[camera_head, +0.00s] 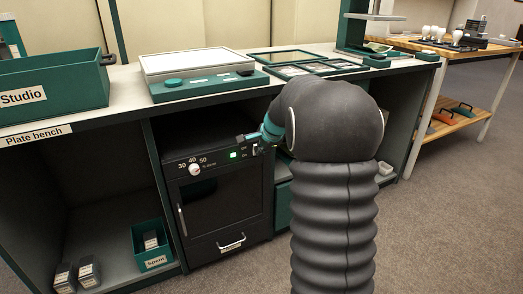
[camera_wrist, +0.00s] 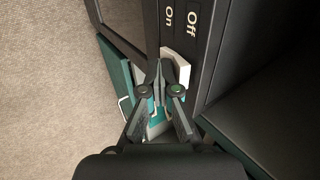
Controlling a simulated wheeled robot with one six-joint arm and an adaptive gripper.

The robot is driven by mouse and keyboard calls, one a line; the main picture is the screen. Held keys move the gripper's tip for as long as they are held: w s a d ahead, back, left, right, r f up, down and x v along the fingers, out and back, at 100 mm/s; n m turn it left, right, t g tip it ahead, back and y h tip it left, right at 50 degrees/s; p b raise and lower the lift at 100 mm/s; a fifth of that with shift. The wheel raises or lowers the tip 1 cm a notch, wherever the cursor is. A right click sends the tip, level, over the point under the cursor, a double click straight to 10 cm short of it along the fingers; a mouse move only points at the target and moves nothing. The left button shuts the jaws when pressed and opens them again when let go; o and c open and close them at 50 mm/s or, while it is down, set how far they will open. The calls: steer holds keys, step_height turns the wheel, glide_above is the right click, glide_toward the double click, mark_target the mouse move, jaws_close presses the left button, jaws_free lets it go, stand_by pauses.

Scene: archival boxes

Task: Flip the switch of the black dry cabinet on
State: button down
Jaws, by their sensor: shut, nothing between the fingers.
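The black dry cabinet (camera_head: 222,201) stands under the bench, its door shut. Its front panel has a white dial (camera_head: 195,169) marked 30, 40, 50 and a lit green light (camera_head: 233,155). In the wrist view the switch (camera_wrist: 180,67) is a pale piece beside the printed words "On" and "Off". My gripper (camera_wrist: 160,76) is shut and empty, its fingertips right at the switch; I cannot tell whether they touch it. In the head view my gripper (camera_head: 252,139) is at the panel's upper right, and my arm and the fingers hide most of the switch.
The bench top (camera_head: 120,85) overhangs the cabinet closely. A green Studio box (camera_head: 55,88) and a pale-topped device (camera_head: 197,62) stand on it. A small green bin (camera_head: 153,244) sits in the open bay left of the cabinet. Carpet lies clear in front and to the right.

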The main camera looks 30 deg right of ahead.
steer(key=shift+r, duration=0.15)
steer(key=shift+r+p, duration=0.7)
steer(key=s+f+p+v, duration=0.1)
steer(key=v, duration=1.2)
steer(key=shift+s+p, duration=0.35)
steer(key=shift+s, duration=0.05)
steer(key=shift+r, duration=0.1)
